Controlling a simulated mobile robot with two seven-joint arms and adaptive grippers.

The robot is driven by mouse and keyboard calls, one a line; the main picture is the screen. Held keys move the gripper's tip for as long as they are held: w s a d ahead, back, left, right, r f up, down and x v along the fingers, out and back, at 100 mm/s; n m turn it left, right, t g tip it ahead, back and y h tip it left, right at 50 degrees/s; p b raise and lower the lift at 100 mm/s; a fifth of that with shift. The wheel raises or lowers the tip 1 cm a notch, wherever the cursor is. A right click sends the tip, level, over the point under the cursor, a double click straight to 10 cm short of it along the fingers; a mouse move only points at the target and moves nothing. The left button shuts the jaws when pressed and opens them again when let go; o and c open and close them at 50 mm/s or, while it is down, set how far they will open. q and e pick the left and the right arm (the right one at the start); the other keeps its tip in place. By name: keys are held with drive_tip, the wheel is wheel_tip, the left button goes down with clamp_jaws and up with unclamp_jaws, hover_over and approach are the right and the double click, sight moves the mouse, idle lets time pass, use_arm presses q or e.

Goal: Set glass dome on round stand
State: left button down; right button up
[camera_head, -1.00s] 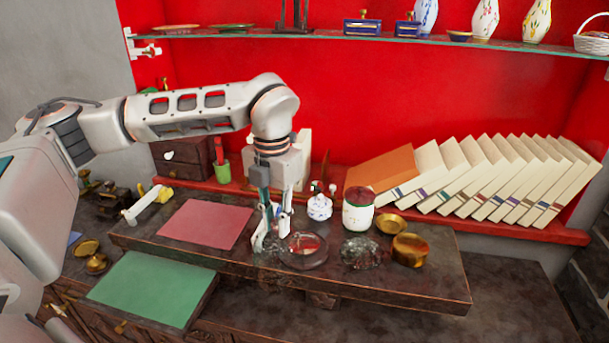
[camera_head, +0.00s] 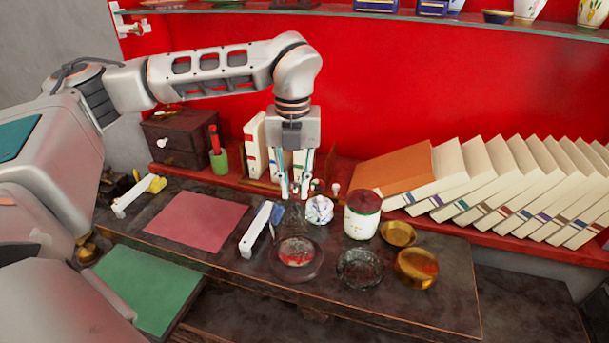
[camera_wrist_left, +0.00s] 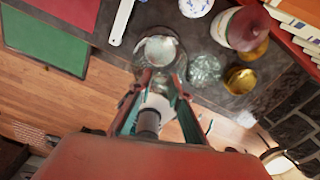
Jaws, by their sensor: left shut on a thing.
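My left gripper (camera_head: 293,192) is shut on the clear glass dome (camera_head: 293,220), holding it by the top. The dome is hard to make out in the head view; its clear outline also shows at the fingertips in the wrist view (camera_wrist_left: 181,62). The round stand (camera_head: 318,268) is a dark disc with a shiny, reddish-reflecting middle on the wooden board. In the head view, gripper and dome appear above and behind the stand. In the wrist view the dome overlaps a pale round surface, probably the stand. My right gripper is not seen.
A cut-glass dish (camera_head: 360,268) and a brass pot (camera_head: 417,268) stand right of the stand. A white-handled tool (camera_head: 256,230) lies close on its left. A small painted pot (camera_head: 319,210) and a red-lidded jar (camera_head: 362,214) stand behind. A pink mat (camera_head: 197,226) is bare.

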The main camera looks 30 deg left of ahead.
sight(295, 209)
use_arm(q)
drive_tip(key=shift+f, duration=0.1)
drive_tip(key=shift+s+f, duration=0.2)
drive_tip(key=shift+f, duration=2.45)
drive_tip(key=shift+w, duration=0.1)
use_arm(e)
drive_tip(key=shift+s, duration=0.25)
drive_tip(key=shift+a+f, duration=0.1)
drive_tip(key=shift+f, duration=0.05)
use_arm(q)
drive_tip(key=shift+f+b, duration=0.6)
drive_tip(key=shift+f, duration=0.05)
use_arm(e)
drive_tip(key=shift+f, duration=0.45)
use_arm(q)
drive_tip(key=c, duration=2.2)
unclamp_jaws()
